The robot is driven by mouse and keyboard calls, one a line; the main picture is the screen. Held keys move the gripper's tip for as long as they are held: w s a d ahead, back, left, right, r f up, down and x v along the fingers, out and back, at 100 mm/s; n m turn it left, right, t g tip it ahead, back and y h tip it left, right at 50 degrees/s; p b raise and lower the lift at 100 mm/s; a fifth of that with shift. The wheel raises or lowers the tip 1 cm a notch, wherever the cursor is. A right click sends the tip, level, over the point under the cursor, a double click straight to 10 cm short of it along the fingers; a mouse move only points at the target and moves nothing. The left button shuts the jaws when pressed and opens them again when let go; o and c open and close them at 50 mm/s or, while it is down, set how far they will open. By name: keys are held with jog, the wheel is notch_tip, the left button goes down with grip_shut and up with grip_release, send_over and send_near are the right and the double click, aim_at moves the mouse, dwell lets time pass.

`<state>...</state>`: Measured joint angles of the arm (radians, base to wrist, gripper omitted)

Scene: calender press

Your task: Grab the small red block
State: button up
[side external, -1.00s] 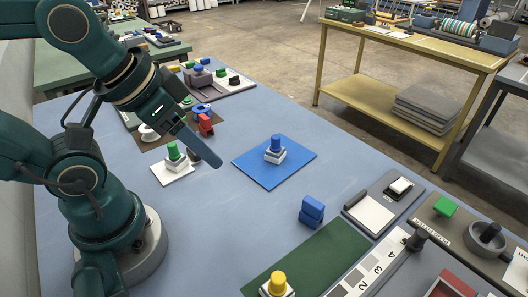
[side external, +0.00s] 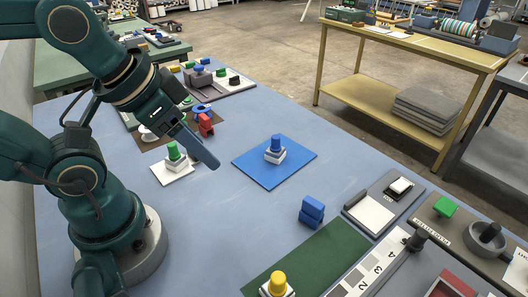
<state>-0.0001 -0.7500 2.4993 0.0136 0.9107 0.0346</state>
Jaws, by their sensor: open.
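A small red block (side external: 206,125) stands toward the back left of the blue-grey table, at the edge of a brown mat. A blue ring-like piece (side external: 201,109) lies just behind it. My gripper (side external: 206,157) hangs above the table in front of the red block in the picture, pointing down and to the right. Only one long blue-grey finger shows clearly, and nothing is seen held. The finger appears apart from the red block, but its exact distance is hard to judge.
A white plate with a green-topped piece (side external: 174,155) stands left of the finger. A blue mat (side external: 300,165) bears a blue-topped piece (side external: 274,150). A blue block (side external: 312,211) and a green mat (side external: 310,262) lie nearer. Open tabletop lies between the mats.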

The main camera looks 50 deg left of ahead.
jog(key=w+a+m+g+y, duration=0.25)
jog(key=a+m+y, duration=0.25)
jog(key=a, duration=0.4)
jog(key=m+g+y, duration=0.3)
jog(key=m+y, duration=0.5)
jog(key=m, duration=0.3)
send_over(208, 120)
jog(key=d, duration=0.4)
notch_tip(208, 120, down, 6)
jog(key=shift+m+y, duration=0.3)
jog(key=shift+m, duration=0.4)
jog(key=f, duration=0.3)
jog(key=a+f, duration=0.1)
jog(key=f, duration=0.1)
jog(key=shift+f, duration=0.35)
jog(key=shift+a+f, duration=0.1)
jog(key=shift+f, duration=0.1)
jog(key=shift+x, duration=2.4)
grip_shut()
